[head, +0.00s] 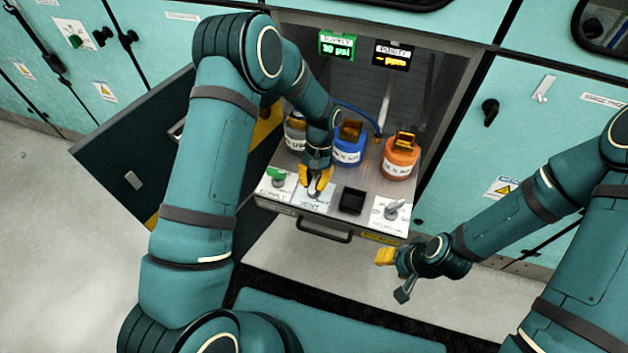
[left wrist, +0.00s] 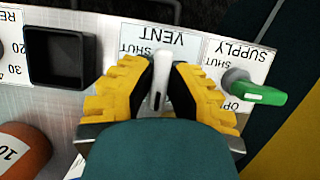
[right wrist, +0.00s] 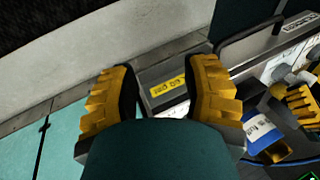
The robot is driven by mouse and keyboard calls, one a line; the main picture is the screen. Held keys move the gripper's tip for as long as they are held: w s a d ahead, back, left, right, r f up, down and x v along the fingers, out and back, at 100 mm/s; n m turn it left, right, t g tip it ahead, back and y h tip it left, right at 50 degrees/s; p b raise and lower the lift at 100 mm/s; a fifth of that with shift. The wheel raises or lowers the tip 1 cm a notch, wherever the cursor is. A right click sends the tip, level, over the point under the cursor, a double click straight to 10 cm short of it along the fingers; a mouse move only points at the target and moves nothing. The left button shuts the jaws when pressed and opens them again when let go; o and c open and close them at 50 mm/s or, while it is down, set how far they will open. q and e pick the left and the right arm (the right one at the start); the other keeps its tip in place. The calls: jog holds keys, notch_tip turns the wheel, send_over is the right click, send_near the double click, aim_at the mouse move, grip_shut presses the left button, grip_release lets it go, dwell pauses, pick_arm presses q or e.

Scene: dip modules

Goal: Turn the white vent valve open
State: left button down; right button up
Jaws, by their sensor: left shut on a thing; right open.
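The white vent valve handle (left wrist: 159,80) stands on the panel at the plate labelled VENT (left wrist: 170,35) in the left wrist view. My left gripper (left wrist: 160,85) is shut on this handle, one yellow finger on each side. In the head view my left gripper (head: 316,183) is at the VENT plate and mostly covers the handle. The handle points toward the VENT lettering, near a SHUT mark. My right gripper (head: 393,272) is open and empty, in front of the panel to the right. Its two fingers (right wrist: 162,95) also show apart in the right wrist view.
A green supply valve (head: 276,174) sits left of the vent. A black square recess (head: 352,201) and a grey regulator knob (head: 394,210) are to the right. Grey, blue (head: 349,149) and orange (head: 401,160) containers stand behind. Displays read 30 psi (head: 338,46) and ~ ppm (head: 393,56).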

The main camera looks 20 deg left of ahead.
pick_arm(q)
jog(key=shift+s+f, duration=0.1)
jog(key=c, duration=0.9)
grip_release()
jog(key=shift+c, duration=0.2)
jog(key=v, duration=1.2)
